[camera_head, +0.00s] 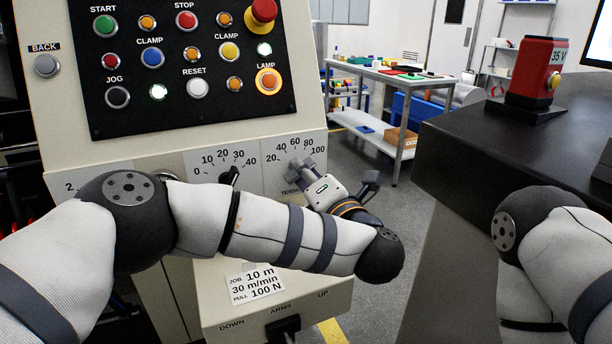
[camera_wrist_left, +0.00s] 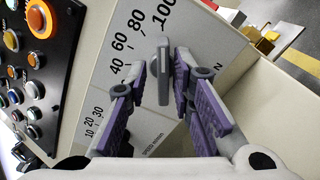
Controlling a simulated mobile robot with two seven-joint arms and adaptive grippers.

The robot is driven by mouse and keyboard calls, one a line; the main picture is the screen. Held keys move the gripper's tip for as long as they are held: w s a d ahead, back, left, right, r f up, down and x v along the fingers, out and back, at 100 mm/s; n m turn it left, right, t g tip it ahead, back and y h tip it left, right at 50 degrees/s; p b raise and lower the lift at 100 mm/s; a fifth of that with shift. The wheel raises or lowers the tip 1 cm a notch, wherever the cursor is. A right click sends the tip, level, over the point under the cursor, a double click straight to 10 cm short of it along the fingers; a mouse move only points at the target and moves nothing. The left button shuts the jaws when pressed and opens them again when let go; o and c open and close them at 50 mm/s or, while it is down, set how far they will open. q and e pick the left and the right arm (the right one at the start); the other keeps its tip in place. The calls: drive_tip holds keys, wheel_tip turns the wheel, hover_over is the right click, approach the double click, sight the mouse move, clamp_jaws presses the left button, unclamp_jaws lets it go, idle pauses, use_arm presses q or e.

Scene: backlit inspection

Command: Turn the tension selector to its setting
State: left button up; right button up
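The tension selector's dial plate (camera_head: 291,150) is on the sloped front of the machine, marked 20 to 100. Its grey knob (camera_wrist_left: 163,72) shows in the left wrist view between the fingers of my left gripper (camera_wrist_left: 165,66), with the scale behind it. The fingers straddle the knob, and narrow gaps seem to show on both sides. In the head view my left gripper (camera_head: 305,170) is at the dial and hides the knob. Which mark the knob points to is unclear. My right arm is at the right edge; its gripper is out of view.
A job card (camera_head: 256,283) below reads 10 m, 30 m/min, pull 100 N. The speed dial (camera_head: 222,160), with a dark knob, is left of the tension dial. A button panel (camera_head: 180,55) is above. A dark counter (camera_head: 470,150) stands right.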

use_arm(q)
drive_tip(key=shift+f, duration=0.1)
drive_tip(key=v, duration=1.2)
